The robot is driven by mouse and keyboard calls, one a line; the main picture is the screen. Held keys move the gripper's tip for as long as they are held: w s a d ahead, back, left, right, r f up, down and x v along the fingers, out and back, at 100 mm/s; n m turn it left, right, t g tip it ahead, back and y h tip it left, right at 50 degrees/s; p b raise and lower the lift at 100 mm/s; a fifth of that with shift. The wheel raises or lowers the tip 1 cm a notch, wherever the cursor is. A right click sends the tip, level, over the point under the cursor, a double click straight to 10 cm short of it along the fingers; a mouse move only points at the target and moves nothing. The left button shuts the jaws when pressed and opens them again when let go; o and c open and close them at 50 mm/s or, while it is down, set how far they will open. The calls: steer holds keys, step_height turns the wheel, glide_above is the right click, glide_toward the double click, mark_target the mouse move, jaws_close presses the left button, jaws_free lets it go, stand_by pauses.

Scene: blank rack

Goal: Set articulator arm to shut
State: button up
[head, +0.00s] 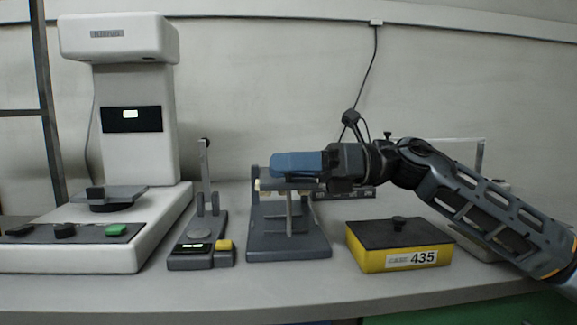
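The articulator (290,243) is a dark grey device near the middle of the bench. It has a flat base, uprights and a thin vertical pin at the front. Its upper arm (290,186) looks roughly level, with small cream pieces beside it. My gripper (280,163) has blue fingers and reaches in from the right, pointing left. Its fingers lie over the top of the articulator and hide part of the upper arm. I cannot tell whether they touch it. The fingers are seen side-on, so their gap does not show.
A small gauge stand (201,252) is close on the articulator's left. A large white machine (150,235) stands farther left. A yellow box (373,262) with a dark lid and the label 435 is on the right, beneath my arm. The bench's front strip is clear.

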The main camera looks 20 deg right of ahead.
steer(key=shift+d, duration=0.1)
steer(key=p+v, duration=0.1)
steer(key=v, duration=0.6)
steer(key=shift+s+d, duration=0.15)
steer(key=shift+d, duration=0.1)
